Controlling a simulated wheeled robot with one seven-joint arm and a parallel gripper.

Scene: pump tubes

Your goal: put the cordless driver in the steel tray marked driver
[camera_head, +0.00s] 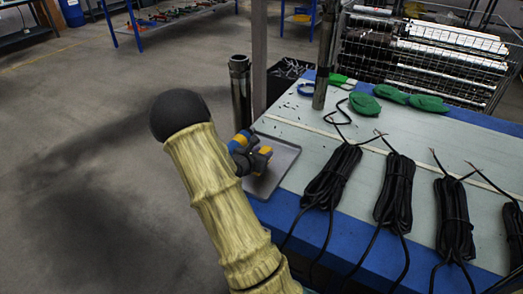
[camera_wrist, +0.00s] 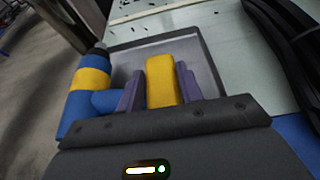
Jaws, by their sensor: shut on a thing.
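The cordless driver (camera_head: 240,142) is blue and yellow and shows just right of my arm in the head view. In the wrist view my gripper (camera_wrist: 159,82) is shut on a yellow part of the driver (camera_wrist: 92,80), with a purple finger on each side. The driver's blue and yellow body lies to the left of the fingers. The grey steel tray (camera_head: 283,157) is at the near left corner of the bench. Its rim also shows in the wrist view (camera_wrist: 205,58), beyond the driver. I cannot tell whether the driver touches the tray. No marking is readable.
Black cable bundles (camera_head: 332,178) lie on the bench right of the tray. Green bundles (camera_head: 365,104) lie at the back. A metal post (camera_head: 240,90) stands behind the tray, beside the bench. A wire rack (camera_head: 425,55) stands beyond the bench. Open floor lies left.

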